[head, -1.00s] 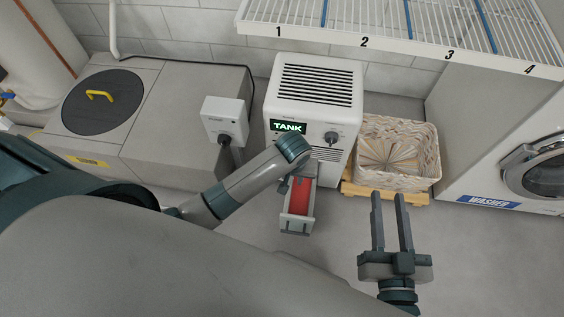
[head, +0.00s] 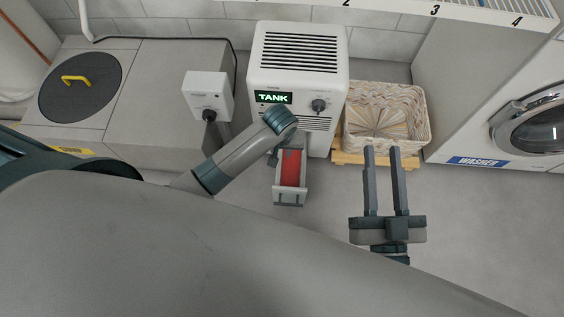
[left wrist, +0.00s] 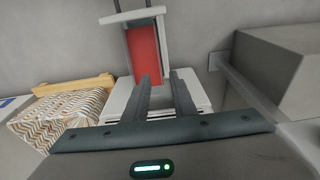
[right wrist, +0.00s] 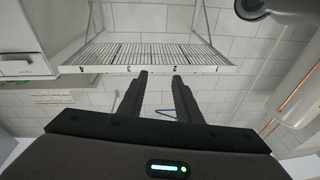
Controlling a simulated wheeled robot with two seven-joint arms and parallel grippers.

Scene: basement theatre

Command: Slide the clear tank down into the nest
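A white cabinet (head: 298,75) with a lit TANK display (head: 273,97) stands against the back wall. A narrow grey-walled bin with a red inside (head: 290,168) juts out at its foot. The bin also shows in the left wrist view (left wrist: 144,48), just beyond the fingertips. I cannot pick out a separate clear tank. My left gripper (left wrist: 159,76) has its fingers apart, with nothing visible held; in the head view it is mostly hidden behind its own wrist above the bin. My right gripper (head: 382,150) is open and empty, before the basket.
A woven basket (head: 385,112) sits on a wooden pallet right of the cabinet. A washer (head: 530,130) stands at the right. A grey box with a round dark lid (head: 80,86) and a white control box (head: 208,92) are at left. A numbered wire shelf (right wrist: 150,58) hangs above.

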